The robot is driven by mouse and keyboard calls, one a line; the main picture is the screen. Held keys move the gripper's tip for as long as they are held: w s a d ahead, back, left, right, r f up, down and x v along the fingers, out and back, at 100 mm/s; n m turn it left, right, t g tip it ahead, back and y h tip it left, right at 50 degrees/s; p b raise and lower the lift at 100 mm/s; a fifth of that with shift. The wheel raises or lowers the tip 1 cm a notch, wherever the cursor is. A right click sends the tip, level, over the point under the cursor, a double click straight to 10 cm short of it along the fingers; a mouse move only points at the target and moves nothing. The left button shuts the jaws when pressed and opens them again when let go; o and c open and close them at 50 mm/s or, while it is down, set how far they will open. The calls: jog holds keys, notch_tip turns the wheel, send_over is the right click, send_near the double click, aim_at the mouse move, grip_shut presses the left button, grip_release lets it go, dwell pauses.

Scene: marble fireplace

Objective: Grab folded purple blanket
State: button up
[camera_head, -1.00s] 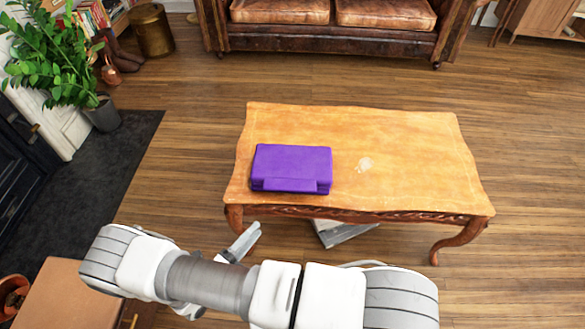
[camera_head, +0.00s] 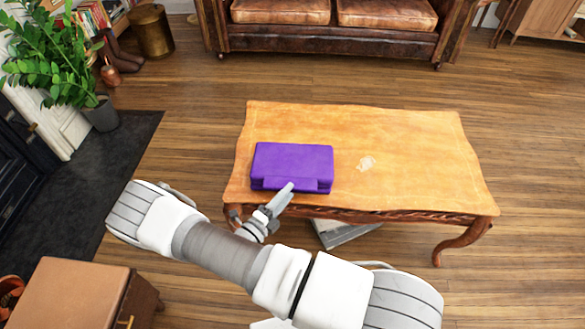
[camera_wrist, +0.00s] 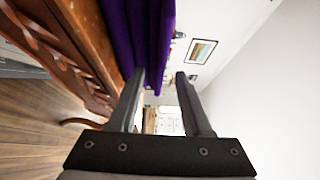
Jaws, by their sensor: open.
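The folded purple blanket (camera_head: 292,165) lies flat on the left part of the wooden coffee table (camera_head: 405,150), close to its front edge. My gripper (camera_head: 288,188) is at the blanket's front edge in the head view, where its tip overlaps the blanket. In the wrist view my gripper (camera_wrist: 160,76) is open, with two dark fingers apart. The purple blanket (camera_wrist: 140,40) shows there just beyond the left finger, on the carved table edge (camera_wrist: 75,50). No cloth is clearly between the fingers. I cannot tell whether the finger touches it.
A brown cabinet (camera_head: 75,290) stands at the lower left. A leather sofa (camera_head: 330,38) is behind the table. A potted plant (camera_head: 55,60) is at the upper left. A grey item (camera_head: 345,233) lies under the table. The right half of the tabletop is mostly clear.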

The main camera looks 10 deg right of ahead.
aim_at(292, 170)
jog(key=shift+x, duration=1.3)
grip_shut()
jog(key=shift+r, duration=0.1)
